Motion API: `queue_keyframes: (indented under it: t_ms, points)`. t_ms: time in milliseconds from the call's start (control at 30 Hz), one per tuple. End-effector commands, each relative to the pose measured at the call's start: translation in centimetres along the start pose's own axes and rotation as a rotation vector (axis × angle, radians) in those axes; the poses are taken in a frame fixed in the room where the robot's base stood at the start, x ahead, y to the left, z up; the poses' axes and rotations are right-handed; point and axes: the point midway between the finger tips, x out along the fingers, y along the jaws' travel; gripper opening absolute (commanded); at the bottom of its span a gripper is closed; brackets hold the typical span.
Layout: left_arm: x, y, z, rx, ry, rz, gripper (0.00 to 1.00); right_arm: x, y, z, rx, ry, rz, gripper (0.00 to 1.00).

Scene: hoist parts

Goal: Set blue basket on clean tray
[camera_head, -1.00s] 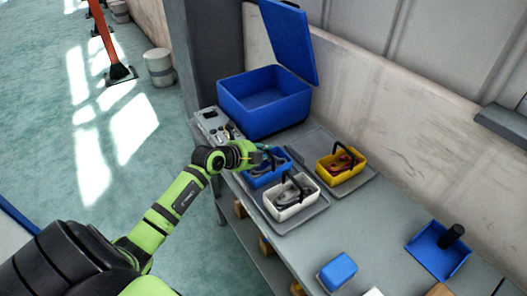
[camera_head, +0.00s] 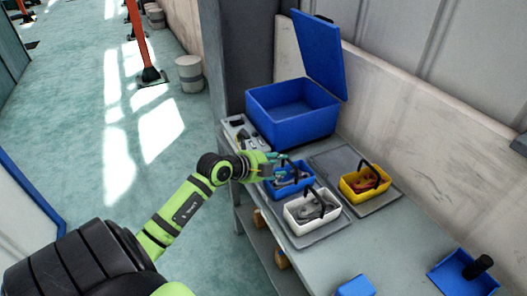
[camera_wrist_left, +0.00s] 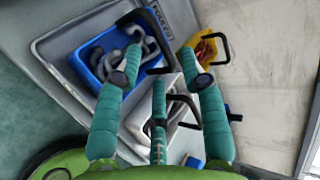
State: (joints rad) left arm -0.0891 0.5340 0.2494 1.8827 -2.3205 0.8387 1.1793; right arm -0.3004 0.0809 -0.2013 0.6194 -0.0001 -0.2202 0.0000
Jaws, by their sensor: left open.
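The blue basket (camera_head: 283,191) holds grey parts and has a black handle. It stands on a grey tray (camera_head: 322,234) beside a white basket (camera_head: 301,220). In the left wrist view the blue basket (camera_wrist_left: 82,68) is at upper left, its handle (camera_wrist_left: 135,15) standing over it. My left gripper (camera_head: 277,160) is open at the basket's far left side, by the handle. In the wrist view the fingers of the gripper (camera_wrist_left: 160,85) are spread and appear empty; one overlaps the basket. A second grey tray (camera_head: 328,160) bears a yellow basket (camera_head: 358,190). I cannot tell which tray is clean.
A large blue box (camera_head: 290,120) with raised lid stands at the back of the bench. A blue bin (camera_head: 450,277) with a black cylinder is at right. A blue block (camera_head: 355,287) is at the front. Bare bench (camera_head: 385,235) lies between.

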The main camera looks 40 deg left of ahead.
Motion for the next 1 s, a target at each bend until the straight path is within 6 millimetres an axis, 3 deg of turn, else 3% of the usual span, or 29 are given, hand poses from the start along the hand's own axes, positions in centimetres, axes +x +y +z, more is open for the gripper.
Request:
queue_keyframes:
  t_ms: [200, 400, 1000]
  points:
    - [-4.4, 0.2, -0.1, 0.001, 0.001, 0.000, 0.41, 0.6, 0.0, 0.1, 0.000, 0.000, 0.000, 0.43]
    - [-6.4, 0.1, -0.1, 0.000, 0.001, 0.000, 0.41, 0.8, 0.0, 0.1, 0.001, 0.000, 0.000, 0.43]
    - [-6.7, 0.0, -0.1, 0.000, 0.001, -0.001, 0.41, 0.8, -0.1, 0.0, 0.003, 0.001, -0.001, 0.43]
